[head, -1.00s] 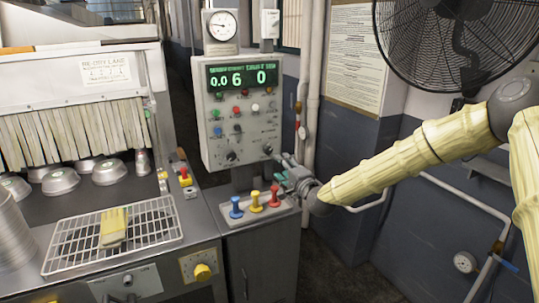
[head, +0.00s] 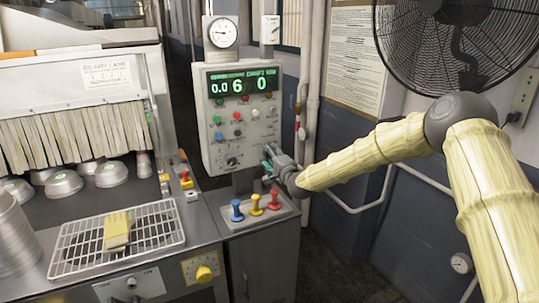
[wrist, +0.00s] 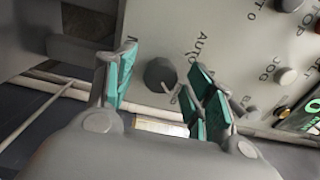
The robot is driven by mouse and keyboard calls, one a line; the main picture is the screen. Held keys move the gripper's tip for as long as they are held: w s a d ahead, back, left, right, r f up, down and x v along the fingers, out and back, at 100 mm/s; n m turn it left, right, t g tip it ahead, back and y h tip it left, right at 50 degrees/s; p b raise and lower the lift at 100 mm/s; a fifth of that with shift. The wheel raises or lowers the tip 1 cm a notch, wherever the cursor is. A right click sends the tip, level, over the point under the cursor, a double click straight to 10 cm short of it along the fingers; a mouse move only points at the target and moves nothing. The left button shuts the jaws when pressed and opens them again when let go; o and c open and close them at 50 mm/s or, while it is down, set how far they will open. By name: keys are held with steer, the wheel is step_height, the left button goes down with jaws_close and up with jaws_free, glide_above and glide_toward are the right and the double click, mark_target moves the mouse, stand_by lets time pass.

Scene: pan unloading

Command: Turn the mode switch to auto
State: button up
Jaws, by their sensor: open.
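The mode switch (wrist: 160,74) is a dark round knob on the grey control panel (head: 212,150). In the wrist view a light pointer mark shows at its lower right edge, and the word AUTO is printed above and to its right. My gripper (wrist: 163,88) is open, with teal pads to the left and right of the knob in the picture. I cannot tell whether the pads touch it. In the head view my gripper (head: 272,160) is at the panel's lower right corner and hides this knob. Another dark knob (head: 231,161) is at the lower left.
Blue (head: 237,211), yellow (head: 256,205) and red (head: 273,199) levers stand just below my gripper. A wire rack (head: 75,262) with a yellow block (head: 117,232) lies left. Pipes (head: 309,105) and a fan (head: 455,45) are to the right.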

steer(key=shift+w, duration=0.1)
steer(key=c, duration=1)
